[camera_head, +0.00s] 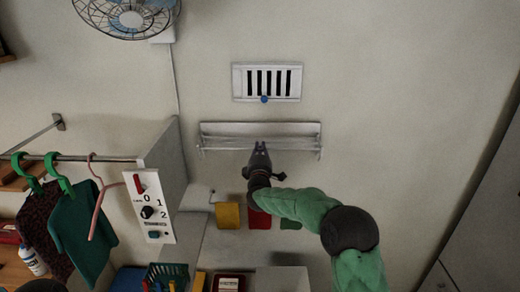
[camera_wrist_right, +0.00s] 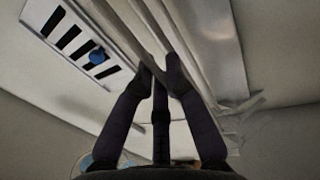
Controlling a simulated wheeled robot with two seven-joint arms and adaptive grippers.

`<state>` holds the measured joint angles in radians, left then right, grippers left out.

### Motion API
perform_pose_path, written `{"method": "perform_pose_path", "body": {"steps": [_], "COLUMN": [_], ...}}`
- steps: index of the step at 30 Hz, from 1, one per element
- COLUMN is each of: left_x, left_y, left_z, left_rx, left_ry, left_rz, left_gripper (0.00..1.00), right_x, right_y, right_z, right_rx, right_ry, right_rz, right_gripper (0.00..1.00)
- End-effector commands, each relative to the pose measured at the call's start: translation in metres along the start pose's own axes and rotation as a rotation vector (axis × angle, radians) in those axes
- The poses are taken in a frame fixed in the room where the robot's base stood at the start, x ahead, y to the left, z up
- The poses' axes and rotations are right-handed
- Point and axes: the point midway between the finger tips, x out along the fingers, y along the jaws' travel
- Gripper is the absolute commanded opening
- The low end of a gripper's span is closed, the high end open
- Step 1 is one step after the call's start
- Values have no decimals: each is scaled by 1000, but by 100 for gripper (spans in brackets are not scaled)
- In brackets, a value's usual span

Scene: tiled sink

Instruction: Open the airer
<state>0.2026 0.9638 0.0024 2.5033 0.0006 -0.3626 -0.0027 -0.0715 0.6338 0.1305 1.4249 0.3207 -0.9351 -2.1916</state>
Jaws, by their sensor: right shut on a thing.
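The airer (camera_head: 222,130) is a pale, narrow folding rack mounted on the wall, at the middle of the head view. Its rails (camera_wrist_right: 212,50) run diagonally across the wrist view. It looks folded close to the wall. My right gripper (camera_head: 260,147) reaches up from below to the middle of the airer's front rail. In the wrist view the dark fingertips (camera_wrist_right: 160,72) are close together at a rail, and the gripper is shut on it. The fingers hide part of the rail. My left gripper is not in view.
A white vent (camera_head: 240,84) with a blue knob (camera_head: 264,99) is above the airer. A fan (camera_head: 127,17) is at upper left. A rail with hangers (camera_head: 62,180) and a switch panel (camera_head: 150,208) stand left. Coloured cloths (camera_head: 228,215) hang below. Wall right of the airer is clear.

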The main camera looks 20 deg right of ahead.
Motion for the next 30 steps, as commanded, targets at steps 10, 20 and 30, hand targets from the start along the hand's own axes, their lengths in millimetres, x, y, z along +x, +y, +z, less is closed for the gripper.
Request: {"method": "perform_pose_path", "body": {"steps": [10,20,30], "left_x": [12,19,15], "left_y": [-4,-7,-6], "left_z": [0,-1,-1], "left_rx": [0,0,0], "left_ry": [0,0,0], "left_rz": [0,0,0], "left_gripper": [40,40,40], "right_x": [-56,-142,-221], "right_y": [8,26,42], "right_z": [-1,-1,-1], "right_rx": [0,-1,-1], "right_ry": [3,3,3], "right_rz": [-3,-4,-6], "right_gripper": [0,0,0]}}
